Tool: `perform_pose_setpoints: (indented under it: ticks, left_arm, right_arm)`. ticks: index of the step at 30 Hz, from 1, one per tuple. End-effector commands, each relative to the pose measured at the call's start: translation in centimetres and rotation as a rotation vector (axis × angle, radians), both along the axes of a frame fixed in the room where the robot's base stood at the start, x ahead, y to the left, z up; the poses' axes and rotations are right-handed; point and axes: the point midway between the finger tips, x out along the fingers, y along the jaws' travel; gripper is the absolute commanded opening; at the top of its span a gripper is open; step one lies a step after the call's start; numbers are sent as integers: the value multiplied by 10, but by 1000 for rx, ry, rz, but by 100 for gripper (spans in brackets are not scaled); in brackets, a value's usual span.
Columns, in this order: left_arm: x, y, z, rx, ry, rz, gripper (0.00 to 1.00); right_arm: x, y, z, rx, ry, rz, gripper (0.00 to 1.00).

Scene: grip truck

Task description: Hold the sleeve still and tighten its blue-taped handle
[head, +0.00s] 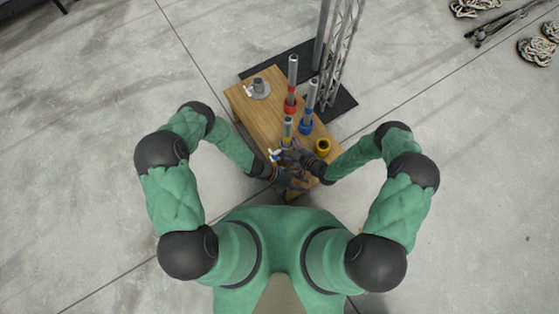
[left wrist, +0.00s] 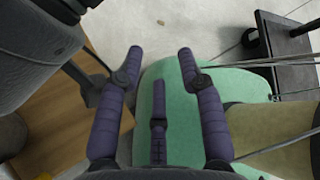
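A short grey tube with a yellow band (head: 288,130) stands upright near the front of the wooden table. A small white and blue piece (head: 274,155) shows at its lower left, possibly the blue-taped handle; it is too small to be sure. My left gripper (head: 295,182) is low at the table's front edge.
Taller tubes with a red base (head: 291,104) and a blue base (head: 306,126) stand behind. A yellow ring (head: 323,146) is at the right edge, a grey flange (head: 259,88) at the back left. A metal truss (head: 342,50) rises behind the wooden table (head: 252,115).

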Motion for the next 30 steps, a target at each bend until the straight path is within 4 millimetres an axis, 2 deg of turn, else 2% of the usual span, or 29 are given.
perform_pose_setpoints:
  ticks: [1, 6, 15, 23, 30]
  left_arm:
    - [-7, -9, -9, 52, -51, -75, 38]
    - [-24, -21, -38, 226, -229, -319, 38]
    - [-44, -19, -72, 515, -527, -802, 38]
    - [-45, -4, -77, 758, -753, -1258, 38]
    - [-32, 10, -58, 1013, -905, -1677, 38]
  right_arm:
    - [-1, 0, 0, 1, 2, 0, 18]
    - [-1, 0, -1, 1, 2, 0, 18]
    - [-1, 1, -1, 1, 2, 0, 18]
    - [-1, 1, -1, 0, 3, 1, 18]
    - [-1, 1, -1, 0, 3, 1, 18]
